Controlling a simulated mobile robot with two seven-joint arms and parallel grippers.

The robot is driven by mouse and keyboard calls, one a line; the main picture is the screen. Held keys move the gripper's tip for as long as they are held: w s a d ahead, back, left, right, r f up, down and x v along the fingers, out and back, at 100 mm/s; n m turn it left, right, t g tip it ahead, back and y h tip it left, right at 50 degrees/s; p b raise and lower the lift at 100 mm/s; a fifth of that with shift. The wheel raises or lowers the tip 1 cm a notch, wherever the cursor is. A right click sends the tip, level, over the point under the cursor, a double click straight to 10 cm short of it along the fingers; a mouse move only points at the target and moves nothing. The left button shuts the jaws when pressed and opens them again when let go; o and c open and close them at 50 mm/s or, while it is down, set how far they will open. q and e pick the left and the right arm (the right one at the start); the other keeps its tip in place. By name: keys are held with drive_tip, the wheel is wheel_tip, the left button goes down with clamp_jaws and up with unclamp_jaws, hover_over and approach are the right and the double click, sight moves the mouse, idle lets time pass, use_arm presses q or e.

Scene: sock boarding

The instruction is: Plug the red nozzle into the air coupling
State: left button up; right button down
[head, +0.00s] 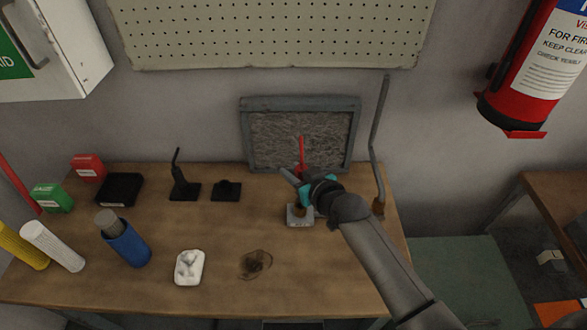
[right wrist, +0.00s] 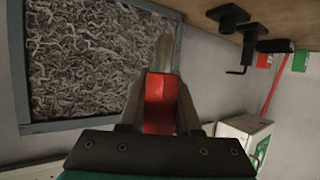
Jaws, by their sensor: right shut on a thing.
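My right gripper (head: 302,180) is above the right part of the workbench, shut on the red nozzle (head: 302,150). The nozzle's thin red stem stands up above the fingers in the head view. In the right wrist view the red body of the nozzle (right wrist: 160,103) sits between the two fingers. A small grey block with a brass-coloured top (head: 299,215), which looks like the air coupling, stands on the bench just below the gripper. The gripper partly covers it, and I cannot tell whether the nozzle's lower end touches it. My left gripper is out of view.
A grey-framed mesh panel (head: 300,103) stands behind the gripper, and a bent grey rod (head: 375,140) rises to its right. Two black stands (head: 185,191), a blue flask (head: 126,243) and a white dish (head: 189,267) are left.

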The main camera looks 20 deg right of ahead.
drive_tip(key=shift+f+b, duration=2.3)
drive_tip(key=shift+f, duration=1.05)
drive_tip(key=shift+f+b, duration=0.35)
drive_tip(key=shift+f, duration=0.3)
drive_tip(key=c, duration=0.5)
unclamp_jaws()
drive_tip(key=p+v, duration=0.3)
drive_tip(key=v, duration=1.2)
drive_tip(key=shift+s+p, duration=0.15)
drive_tip(key=shift+p, duration=0.25)
drive_tip(key=shift+s, duration=0.1)
